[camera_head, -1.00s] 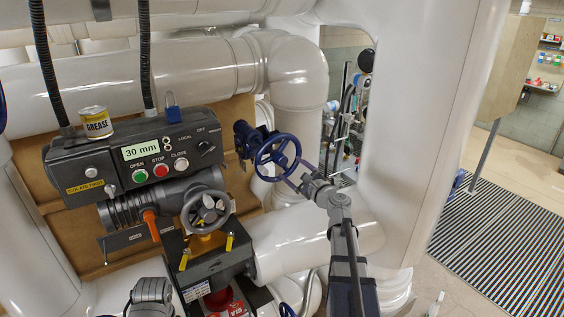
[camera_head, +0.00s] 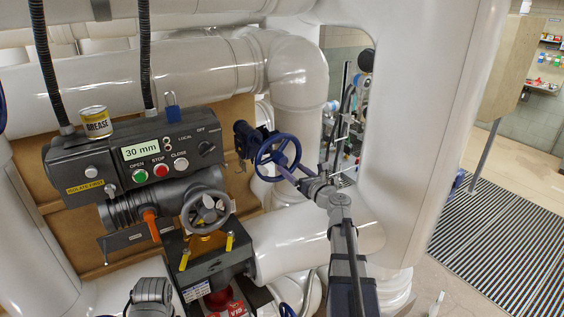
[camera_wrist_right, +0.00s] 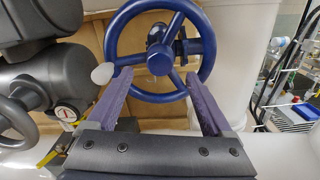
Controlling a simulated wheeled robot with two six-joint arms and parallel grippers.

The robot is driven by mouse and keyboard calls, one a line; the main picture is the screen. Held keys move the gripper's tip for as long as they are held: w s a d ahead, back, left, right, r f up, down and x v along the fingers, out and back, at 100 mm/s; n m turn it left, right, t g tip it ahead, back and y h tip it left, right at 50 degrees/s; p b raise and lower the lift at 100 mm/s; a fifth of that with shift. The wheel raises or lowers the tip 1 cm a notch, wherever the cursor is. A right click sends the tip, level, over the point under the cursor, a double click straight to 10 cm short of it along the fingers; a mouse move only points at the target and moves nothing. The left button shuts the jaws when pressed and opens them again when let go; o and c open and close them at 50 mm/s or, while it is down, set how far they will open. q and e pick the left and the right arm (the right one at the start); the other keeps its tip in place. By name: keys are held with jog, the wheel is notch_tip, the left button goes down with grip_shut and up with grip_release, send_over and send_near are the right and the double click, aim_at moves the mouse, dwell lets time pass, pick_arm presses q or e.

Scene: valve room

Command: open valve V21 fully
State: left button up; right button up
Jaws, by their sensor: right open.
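A blue handwheel (camera_head: 277,158) with spokes stands on a blue valve body (camera_head: 246,139) beside the white pipe; no label shows on it. In the wrist view the wheel (camera_wrist_right: 160,61) faces me, with its hub in the upper middle. My right gripper (camera_head: 284,168) is at the wheel's lower right in the head view. In the wrist view its purple fingers (camera_wrist_right: 158,77) are spread, with their tips near the lower rim, one toward each side. I cannot tell whether they touch it. Nothing is held.
A grey actuator box (camera_head: 130,155) with buttons and a 30 mm display is at the left, with a grease tin (camera_head: 96,122) on top. A grey handwheel (camera_head: 206,211) sits below it. A thick white pipe (camera_head: 420,140) stands right of my right arm.

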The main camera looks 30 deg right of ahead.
aim_at(284, 161)
jog(key=shift+w, duration=0.1)
jog(key=shift+w+a, duration=0.2)
jog(key=shift+w, duration=2.85)
jog(key=shift+w+r, duration=0.15)
jog(key=shift+r, duration=0.05)
jog(key=shift+a+r, duration=0.1)
jog(key=c, duration=0.6)
grip_shut()
jog(key=shift+n, duration=0.3)
